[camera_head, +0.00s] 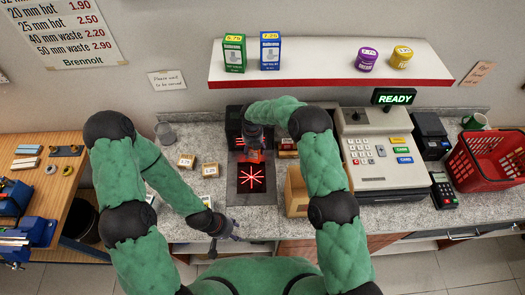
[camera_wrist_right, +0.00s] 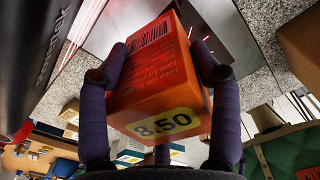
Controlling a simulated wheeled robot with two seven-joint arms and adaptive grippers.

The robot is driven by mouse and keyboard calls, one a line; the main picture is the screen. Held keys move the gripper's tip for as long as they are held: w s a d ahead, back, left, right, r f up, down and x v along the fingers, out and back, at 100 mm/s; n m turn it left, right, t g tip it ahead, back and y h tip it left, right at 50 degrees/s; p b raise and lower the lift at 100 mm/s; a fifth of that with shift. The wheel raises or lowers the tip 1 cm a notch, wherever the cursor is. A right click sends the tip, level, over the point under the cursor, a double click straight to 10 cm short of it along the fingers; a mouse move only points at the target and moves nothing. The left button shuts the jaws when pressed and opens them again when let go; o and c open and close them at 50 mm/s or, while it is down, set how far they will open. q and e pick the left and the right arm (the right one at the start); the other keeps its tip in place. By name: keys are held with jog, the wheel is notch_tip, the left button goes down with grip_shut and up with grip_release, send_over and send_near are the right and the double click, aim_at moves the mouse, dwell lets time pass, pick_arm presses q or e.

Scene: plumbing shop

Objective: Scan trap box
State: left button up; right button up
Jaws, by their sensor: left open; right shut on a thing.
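The trap box (camera_wrist_right: 158,88) is orange, with a yellow 8.50 label and a barcode on one of its faces. My right gripper (camera_wrist_right: 160,52) is shut on it, one finger on each side. In the head view the box (camera_head: 254,155) shows as a small orange patch below the right wrist, just above the scanner plate (camera_head: 243,191) as seen in the picture. The dark plate shows a red star of light. Red lines show beyond the box in the right wrist view. My left gripper (camera_head: 230,236) is open and empty, low near the counter's front edge.
The cash register (camera_head: 375,155) stands right of the scanner, below a sign reading READY (camera_head: 394,97). An open cardboard box (camera_head: 296,193) is partly hidden by my right arm. A red basket (camera_head: 488,160) stands far right.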

pick_arm(q)
notch_tip(320, 180, down, 2)
jog(key=shift+b, duration=0.65)
pick_arm(e)
jog(key=shift+a+f, duration=0.2)
jog(key=shift+a, duration=1)
pick_arm(q)
jog(key=shift+r+p, duration=0.55)
jog(key=shift+p, duration=0.05)
pick_arm(e)
jog(key=shift+s+r, duration=0.25)
jog(key=shift+r, duration=0.25)
pick_arm(q)
notch_tip(320, 180, up, 6)
jog(key=p, duration=0.6)
jog(key=shift+r, duration=0.2)
pick_arm(e)
jog(key=s+r, duration=0.9)
jog(key=s, duration=0.3)
jog(key=shift+s+d+r, duration=0.15)
jog(key=shift+s, duration=0.15)
